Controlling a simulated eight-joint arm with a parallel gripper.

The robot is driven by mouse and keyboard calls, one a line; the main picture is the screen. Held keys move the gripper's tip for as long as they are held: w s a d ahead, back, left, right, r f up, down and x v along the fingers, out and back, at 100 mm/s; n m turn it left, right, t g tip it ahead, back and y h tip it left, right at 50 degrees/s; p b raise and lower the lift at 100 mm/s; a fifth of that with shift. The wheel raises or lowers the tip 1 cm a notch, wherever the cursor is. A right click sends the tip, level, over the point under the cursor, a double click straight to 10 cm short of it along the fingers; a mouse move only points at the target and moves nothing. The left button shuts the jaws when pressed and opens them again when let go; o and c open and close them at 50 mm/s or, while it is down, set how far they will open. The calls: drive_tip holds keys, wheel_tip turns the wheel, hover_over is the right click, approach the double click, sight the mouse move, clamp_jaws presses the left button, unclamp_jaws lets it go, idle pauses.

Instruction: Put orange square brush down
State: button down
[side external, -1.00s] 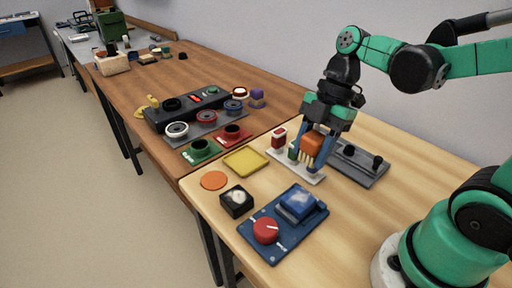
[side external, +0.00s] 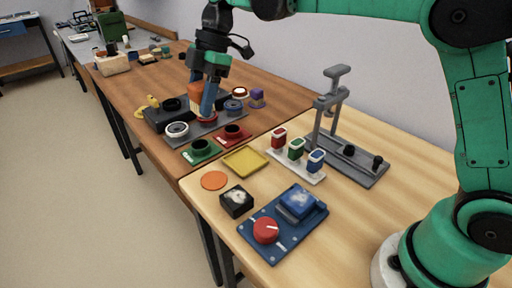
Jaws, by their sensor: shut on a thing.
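My gripper (side external: 203,98) is shut on the orange square brush (side external: 195,88). Only part of the orange block shows beside the blue fingers; its bristles are hidden. The gripper holds it over the dark grey board with round speaker-like parts (side external: 209,125) on the brown table. A red round part lies just below the fingertips; I cannot tell whether anything touches it. A flat orange disc (side external: 214,180) and a yellow square tray (side external: 245,161) lie on the light wooden table, both empty.
A white rack (side external: 302,169) holds red, green and blue blocks. A grey stand (side external: 343,155) rises behind it. A blue panel with a red knob (side external: 266,231) and a black box (side external: 236,201) stand in front. Green (side external: 201,150) and red (side external: 232,134) holders sit near the board.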

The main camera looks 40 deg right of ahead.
sight(209, 182)
wheel_tip(209, 182, down, 17)
drive_tip(key=shift+f, duration=0.2)
drive_tip(key=shift+f, duration=0.35)
drive_tip(key=shift+f, duration=0.15)
drive_tip(key=shift+c, duration=1.8)
unclamp_jaws()
drive_tip(key=shift+r, duration=0.4)
drive_tip(key=v, duration=1.1)
drive_tip(key=s+d+r+m+t+h, duration=0.1)
drive_tip(key=s+d+m+t+h, duration=0.1)
drive_tip(key=s+m, duration=0.5)
drive_tip(key=s+d+r+m+t+h, duration=0.2)
drive_tip(key=s+d+m+t, duration=0.2)
drive_tip(key=s+m, duration=0.3)
drive_tip(key=shift+s+d+m+t, duration=0.35)
drive_tip(key=shift+m+t, duration=0.25)
drive_tip(key=shift+m, duration=1.4)
